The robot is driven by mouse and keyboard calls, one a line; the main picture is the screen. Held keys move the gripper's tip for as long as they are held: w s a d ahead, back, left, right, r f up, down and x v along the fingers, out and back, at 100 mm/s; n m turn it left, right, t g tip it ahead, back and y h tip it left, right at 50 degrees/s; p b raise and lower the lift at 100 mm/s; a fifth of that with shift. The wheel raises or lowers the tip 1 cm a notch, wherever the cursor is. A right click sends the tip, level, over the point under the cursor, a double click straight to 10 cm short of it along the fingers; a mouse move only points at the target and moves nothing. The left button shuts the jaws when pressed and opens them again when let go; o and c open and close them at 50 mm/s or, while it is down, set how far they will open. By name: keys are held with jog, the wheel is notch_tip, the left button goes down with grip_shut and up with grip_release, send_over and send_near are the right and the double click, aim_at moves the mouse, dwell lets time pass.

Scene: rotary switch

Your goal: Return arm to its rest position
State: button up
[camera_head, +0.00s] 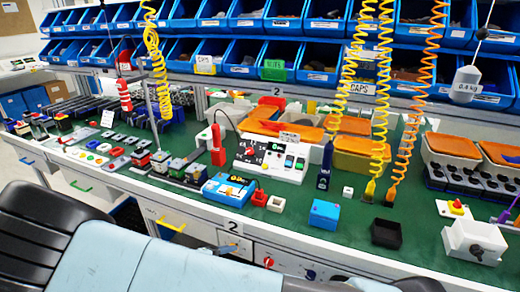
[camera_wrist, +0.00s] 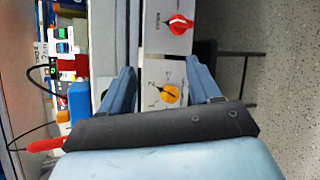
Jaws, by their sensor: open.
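My gripper (camera_wrist: 162,66) is open and empty in the wrist view, its two blue fingers spread apart. Between and beyond the fingers is a white panel (camera_wrist: 165,55). A yellow rotary knob (camera_wrist: 169,94) on it lies between the fingers, apart from both. A red rotary knob (camera_wrist: 181,25) sits farther up the panel. In the head view my light blue arm (camera_head: 130,262) crosses the lower left, in front of the bench; my fingertips are not clearly visible there. A red knob (camera_head: 268,262) and a blue knob (camera_head: 310,274) show on the bench front.
The green bench top (camera_head: 345,230) holds a blue box (camera_head: 324,214), a black box (camera_head: 386,233) and a white switch box (camera_head: 474,240) near its front edge. Coiled yellow cables (camera_head: 385,100) hang above.

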jog(key=w+d+r+m+g+y, duration=0.1)
jog(key=d+r+m+g+y, duration=0.15)
jog(key=d+r, duration=0.55)
jog(key=w+d+r+m+g+y, duration=0.25)
jog(key=d+r, duration=0.25)
jog(key=r, duration=0.6)
jog(key=w+d+r+m+g+y, duration=0.1)
jog(key=d+r+m+g+y, duration=0.15)
jog(key=d+r, duration=0.55)
jog(key=s+d+r+m+t+y, duration=0.1)
jog(key=s+d+r+m+t, duration=0.1)
jog(key=s+d+r, duration=0.4)
jog(key=s+d+r+m+t+y, duration=0.2)
jog(key=s+d+r, duration=0.4)
jog(key=r, duration=0.6)
jog(key=shift+s+d+r+m+t, duration=0.15)
jog(key=shift+s+m+t, duration=0.55)
jog(key=shift+s, duration=0.55)
dwell(0.3)
